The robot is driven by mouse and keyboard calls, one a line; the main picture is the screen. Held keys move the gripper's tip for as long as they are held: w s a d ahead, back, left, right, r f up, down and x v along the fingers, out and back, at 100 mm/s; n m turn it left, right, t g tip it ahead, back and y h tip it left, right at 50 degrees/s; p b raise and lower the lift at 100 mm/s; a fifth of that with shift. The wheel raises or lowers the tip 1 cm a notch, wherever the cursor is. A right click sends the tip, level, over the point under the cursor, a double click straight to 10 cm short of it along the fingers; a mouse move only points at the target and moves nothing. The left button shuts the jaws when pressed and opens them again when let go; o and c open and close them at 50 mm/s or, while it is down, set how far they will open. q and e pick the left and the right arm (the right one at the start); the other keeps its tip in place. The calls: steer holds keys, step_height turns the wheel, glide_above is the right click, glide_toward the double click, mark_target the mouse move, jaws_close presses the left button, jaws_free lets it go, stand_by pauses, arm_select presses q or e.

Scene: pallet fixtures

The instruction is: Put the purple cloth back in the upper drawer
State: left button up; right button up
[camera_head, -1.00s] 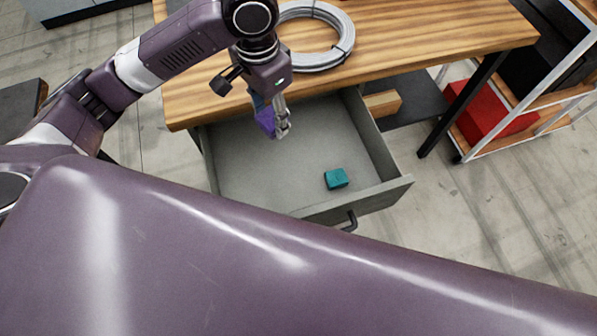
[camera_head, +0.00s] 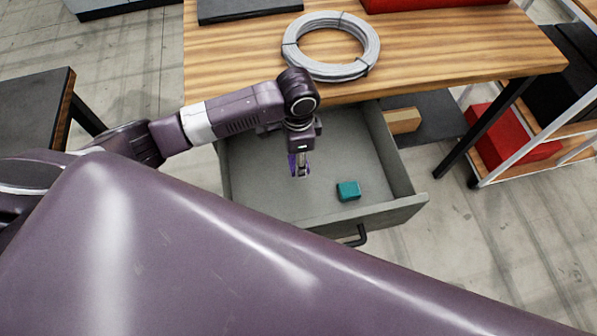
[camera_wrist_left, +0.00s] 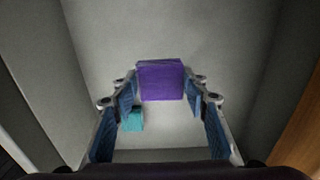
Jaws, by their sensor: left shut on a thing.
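The purple cloth (camera_wrist_left: 160,80) is a folded block between the fingers of my left gripper (camera_wrist_left: 160,88) in the left wrist view. In the head view only a sliver of the cloth (camera_head: 292,165) shows beside my left gripper (camera_head: 300,170), which is shut on it. The gripper points down into the open grey drawer (camera_head: 250,190) under the wooden table. I cannot tell whether the cloth touches the drawer floor. My right gripper is not in view.
A teal block (camera_head: 348,190) lies on the drawer floor, right of the gripper; it also shows in the left wrist view (camera_wrist_left: 132,120). The wooden table (camera_head: 430,50) overhangs the drawer's back and carries a grey cable coil (camera_head: 372,45).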

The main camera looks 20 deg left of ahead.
arm_select(q)
step_height(320, 180, down, 8)
steer(key=shift+r, duration=0.1)
stand_by(0.4)
steer(key=shift+f, duration=0.2)
steer(key=o, duration=1.1)
step_height(320, 180, up, 12)
steer(key=shift+r, duration=0.2)
